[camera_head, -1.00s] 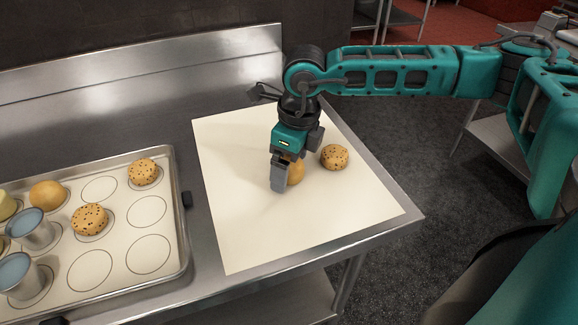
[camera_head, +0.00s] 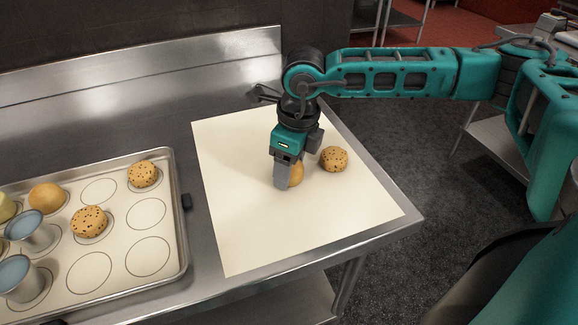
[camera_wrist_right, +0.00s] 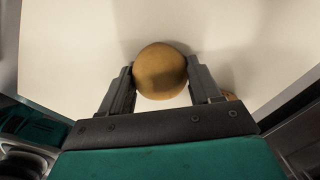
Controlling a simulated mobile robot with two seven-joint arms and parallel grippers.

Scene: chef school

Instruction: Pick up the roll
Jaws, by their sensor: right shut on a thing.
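A plain golden roll (camera_head: 296,174) is on the cream sheet (camera_head: 240,230), partly hidden behind my right gripper (camera_head: 287,183) in the head view. In the right wrist view the roll (camera_wrist_right: 160,71) sits between the two fingers of my right gripper (camera_wrist_right: 161,80), which are shut on it from both sides. Whether the roll touches the sheet I cannot tell. A seeded roll (camera_head: 333,159) lies on the sheet just right of the gripper. My left gripper is not in view.
A metal tray (camera_head: 186,255) at the left has printed circles, several rolls such as a seeded one (camera_head: 89,221), and metal cups (camera_head: 29,228). The front of the sheet is clear. The steel table's right edge (camera_head: 375,165) is close by.

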